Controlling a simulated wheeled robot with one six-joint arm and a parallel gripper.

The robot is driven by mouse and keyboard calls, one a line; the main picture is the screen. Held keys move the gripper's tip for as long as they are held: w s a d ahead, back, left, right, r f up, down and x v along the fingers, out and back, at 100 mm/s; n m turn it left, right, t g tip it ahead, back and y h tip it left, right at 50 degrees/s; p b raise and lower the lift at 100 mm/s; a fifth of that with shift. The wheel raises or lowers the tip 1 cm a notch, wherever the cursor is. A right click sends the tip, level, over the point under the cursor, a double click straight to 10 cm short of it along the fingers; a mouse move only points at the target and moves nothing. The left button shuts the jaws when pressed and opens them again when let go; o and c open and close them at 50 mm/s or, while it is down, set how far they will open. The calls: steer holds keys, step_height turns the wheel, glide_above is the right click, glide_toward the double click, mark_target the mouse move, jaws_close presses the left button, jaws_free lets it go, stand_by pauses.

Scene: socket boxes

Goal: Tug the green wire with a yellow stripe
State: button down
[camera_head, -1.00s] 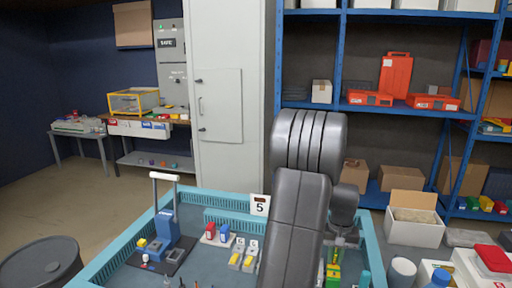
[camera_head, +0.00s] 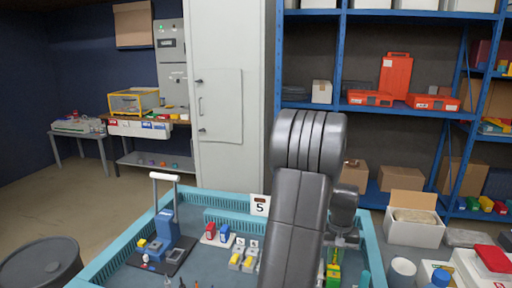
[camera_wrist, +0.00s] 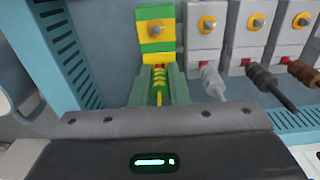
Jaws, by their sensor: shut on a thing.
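In the wrist view, the green wire with a yellow stripe (camera_wrist: 159,84) runs straight down from a green and yellow terminal block (camera_wrist: 156,32). My gripper (camera_wrist: 159,92) is shut on the wire, with one grey-green finger on each side of it. The wire's upper end meets the block, and its lower part is hidden behind the dark gripper body. In the head view, the green and yellow block (camera_head: 333,273) shows at the front right of the blue tray, and my arm hides much around it.
Grey terminal blocks stand to the right, with a grey wire (camera_wrist: 213,82), a black wire (camera_wrist: 262,77) and a brown wire (camera_wrist: 302,72). The teal tray wall (camera_wrist: 50,50) is close on the left. A blue and dark device (camera_head: 168,235) stands in the tray's left part.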

steer(key=c, duration=1.3)
jaws_free()
steer(key=shift+f, duration=0.1)
steer(key=shift+o, duration=0.5)
steer(key=shift+o, duration=1)
steer(key=shift+d, duration=0.1)
steer(key=shift+c, duration=0.5)
